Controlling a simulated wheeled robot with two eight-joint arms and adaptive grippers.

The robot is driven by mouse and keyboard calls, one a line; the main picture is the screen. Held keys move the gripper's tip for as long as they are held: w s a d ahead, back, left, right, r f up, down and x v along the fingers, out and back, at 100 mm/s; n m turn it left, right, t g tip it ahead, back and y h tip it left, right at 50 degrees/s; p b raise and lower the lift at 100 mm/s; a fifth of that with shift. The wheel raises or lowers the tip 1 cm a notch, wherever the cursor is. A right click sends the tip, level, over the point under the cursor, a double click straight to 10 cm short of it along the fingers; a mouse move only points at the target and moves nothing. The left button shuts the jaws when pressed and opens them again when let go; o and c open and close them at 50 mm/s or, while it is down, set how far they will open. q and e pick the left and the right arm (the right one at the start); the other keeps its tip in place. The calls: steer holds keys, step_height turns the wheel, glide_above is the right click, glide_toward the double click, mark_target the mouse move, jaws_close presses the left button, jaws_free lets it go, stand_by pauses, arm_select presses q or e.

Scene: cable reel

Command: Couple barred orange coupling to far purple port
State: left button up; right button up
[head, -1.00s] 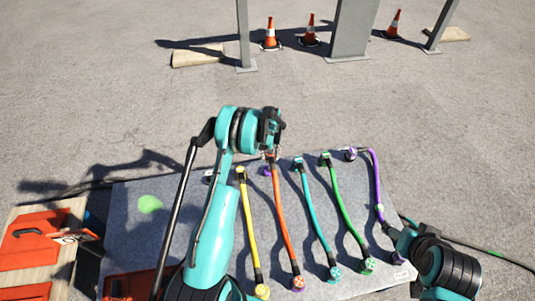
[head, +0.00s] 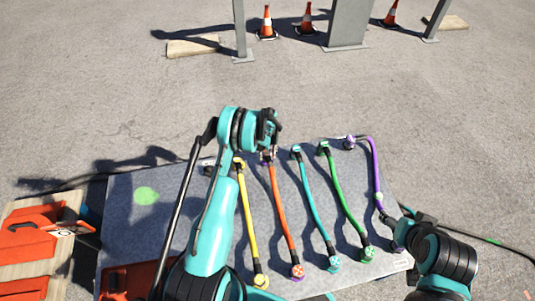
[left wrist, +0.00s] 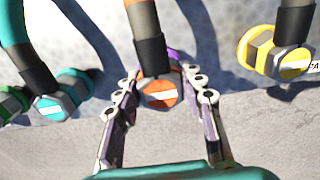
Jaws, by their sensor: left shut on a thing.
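The barred orange coupling (left wrist: 158,93), an orange cap with a white bar, is at the far end of the orange cable (head: 279,205). My left gripper (head: 268,153) is shut on it, with a finger on either side in the left wrist view (left wrist: 162,98). A purple part (left wrist: 174,54), seemingly the far purple port, shows just behind the coupling there. The coupling hides most of it, so I cannot tell whether they are joined. The cable's near end has a cross-marked orange coupling (head: 297,271). My right gripper is near the purple cable's near end, its fingers unclear.
Yellow (head: 249,220), teal (head: 312,205), green (head: 338,195) and purple (head: 377,180) cables lie on the grey mat (head: 135,240). In the left wrist view, teal (left wrist: 65,90) and yellow (left wrist: 270,52) couplings flank the gripper. Orange cases lie at the left. Cones and posts stand far back.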

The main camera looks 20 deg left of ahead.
arm_select(q)
steer(key=shift+f, duration=0.45)
stand_by(0.4)
steer(key=o, duration=1.3)
steer(key=shift+o, duration=0.2)
step_height(320, 180, up, 12)
